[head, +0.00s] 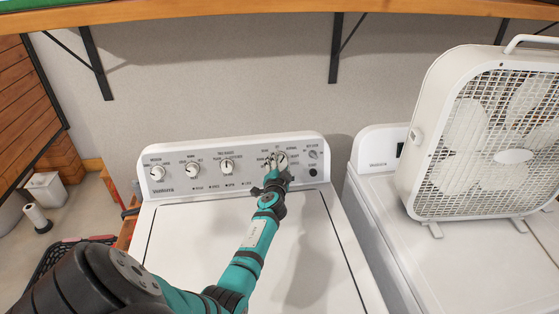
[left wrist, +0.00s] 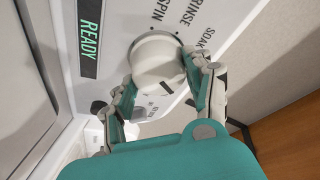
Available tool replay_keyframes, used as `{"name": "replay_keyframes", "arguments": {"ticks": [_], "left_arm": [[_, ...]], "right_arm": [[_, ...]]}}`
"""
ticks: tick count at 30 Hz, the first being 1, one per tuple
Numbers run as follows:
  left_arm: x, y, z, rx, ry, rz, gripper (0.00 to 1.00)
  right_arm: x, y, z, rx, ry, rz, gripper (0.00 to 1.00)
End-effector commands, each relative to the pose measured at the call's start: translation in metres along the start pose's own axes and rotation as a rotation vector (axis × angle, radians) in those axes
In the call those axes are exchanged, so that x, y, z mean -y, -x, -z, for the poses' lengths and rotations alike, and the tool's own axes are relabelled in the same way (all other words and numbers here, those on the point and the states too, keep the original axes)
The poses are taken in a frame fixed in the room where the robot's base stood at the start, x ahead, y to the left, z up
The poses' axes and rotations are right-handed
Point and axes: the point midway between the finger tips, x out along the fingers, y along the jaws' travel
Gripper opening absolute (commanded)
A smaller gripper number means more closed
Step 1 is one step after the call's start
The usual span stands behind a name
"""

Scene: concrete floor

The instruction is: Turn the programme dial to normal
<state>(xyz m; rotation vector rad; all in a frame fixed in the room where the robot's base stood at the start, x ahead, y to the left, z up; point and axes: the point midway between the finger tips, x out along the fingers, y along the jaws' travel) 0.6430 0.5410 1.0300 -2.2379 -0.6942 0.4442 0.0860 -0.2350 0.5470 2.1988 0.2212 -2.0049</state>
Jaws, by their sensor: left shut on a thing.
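The programme dial (head: 282,158) is a white round knob at the right part of the washer's control panel (head: 240,187). In the left wrist view the dial (left wrist: 157,58) shows close up, with the words SPIN, RINSE and SOAK printed around it. My left gripper (head: 276,176) is at the dial, and in the left wrist view its fingers (left wrist: 160,72) are shut on it from both sides. A dark mark shows low on the dial, but I cannot tell which setting it points to. My right gripper is not in view.
Three smaller knobs sit left on the panel, the nearest being one knob (head: 227,166). A dark round button (head: 313,172) is right of the dial. A white box fan (head: 480,140) stands on the neighbouring machine (head: 440,235). A wooden shelf (head: 230,12) runs above.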

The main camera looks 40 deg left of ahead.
Motion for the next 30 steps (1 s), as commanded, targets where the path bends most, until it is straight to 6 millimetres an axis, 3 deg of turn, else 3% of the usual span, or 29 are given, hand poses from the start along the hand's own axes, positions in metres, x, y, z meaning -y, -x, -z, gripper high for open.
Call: {"name": "replay_keyframes", "arguments": {"ticks": [20,21,26,30], "left_arm": [[-0.0003,-0.0002,0.0016,-0.004,-0.07,-0.024,0.2],[-0.0003,-0.0002,0.0016,-0.004,-0.07,-0.024,0.55],[-0.0003,-0.0001,0.0012,-0.003,-0.069,-0.023,0.76],[-0.0002,-0.0001,0.0008,-0.002,-0.069,-0.023,0.77]], "right_arm": [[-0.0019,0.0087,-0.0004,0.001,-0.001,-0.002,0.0],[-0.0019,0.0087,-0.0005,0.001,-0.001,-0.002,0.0],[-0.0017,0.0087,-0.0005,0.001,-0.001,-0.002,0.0],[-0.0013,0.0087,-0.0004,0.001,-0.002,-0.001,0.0]]}}
